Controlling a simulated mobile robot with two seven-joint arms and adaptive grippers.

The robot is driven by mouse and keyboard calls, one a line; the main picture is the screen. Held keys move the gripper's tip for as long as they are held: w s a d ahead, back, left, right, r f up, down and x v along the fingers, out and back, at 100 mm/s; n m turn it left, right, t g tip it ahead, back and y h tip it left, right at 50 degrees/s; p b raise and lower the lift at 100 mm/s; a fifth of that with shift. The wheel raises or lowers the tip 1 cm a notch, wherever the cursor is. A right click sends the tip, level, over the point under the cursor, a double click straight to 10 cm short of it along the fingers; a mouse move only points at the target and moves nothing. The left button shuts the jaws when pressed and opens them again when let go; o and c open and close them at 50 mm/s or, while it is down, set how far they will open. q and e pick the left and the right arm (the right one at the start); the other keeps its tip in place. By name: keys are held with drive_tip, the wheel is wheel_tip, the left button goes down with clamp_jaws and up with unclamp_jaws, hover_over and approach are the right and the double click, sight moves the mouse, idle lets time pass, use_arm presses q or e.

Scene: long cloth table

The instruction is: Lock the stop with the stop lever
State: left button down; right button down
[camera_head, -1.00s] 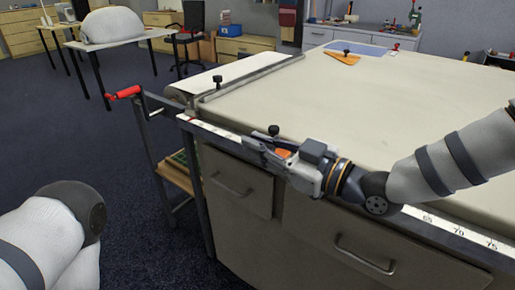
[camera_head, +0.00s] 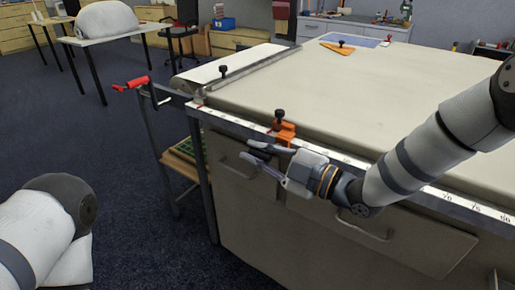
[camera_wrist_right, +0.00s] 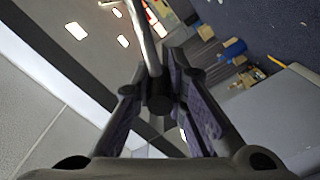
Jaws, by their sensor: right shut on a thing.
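The orange stop (camera_head: 284,131) with its black knob (camera_head: 279,114) sits on the white scale rail (camera_head: 232,124) along the table's front edge. My right gripper (camera_head: 258,154) is just in front of and below the stop, with its fingers pointing left. In the right wrist view, a metal lever (camera_wrist_right: 147,45) with a dark round end comes down between the two fingers (camera_wrist_right: 160,95), which are shut on it. In the head view the gripper hides the lever. My left gripper is out of view; only part of my left arm shows at the lower left.
The cloth table (camera_head: 400,95) has a mostly bare top. A red-handled crank (camera_head: 131,84) sticks out at its left end. A metal bar (camera_head: 250,68) crosses the left end. An orange triangular piece (camera_head: 337,48) lies at the back. Drawer handles (camera_head: 365,228) are below the rail.

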drive_tip(key=shift+s+a+f, duration=0.1)
drive_tip(key=shift+s+f, duration=0.05)
drive_tip(key=shift+f, duration=0.25)
drive_tip(key=c, duration=1.6)
unclamp_jaws()
drive_tip(key=shift+o, duration=0.2)
drive_tip(key=shift+r, duration=0.1)
drive_tip(key=v, duration=1.2)
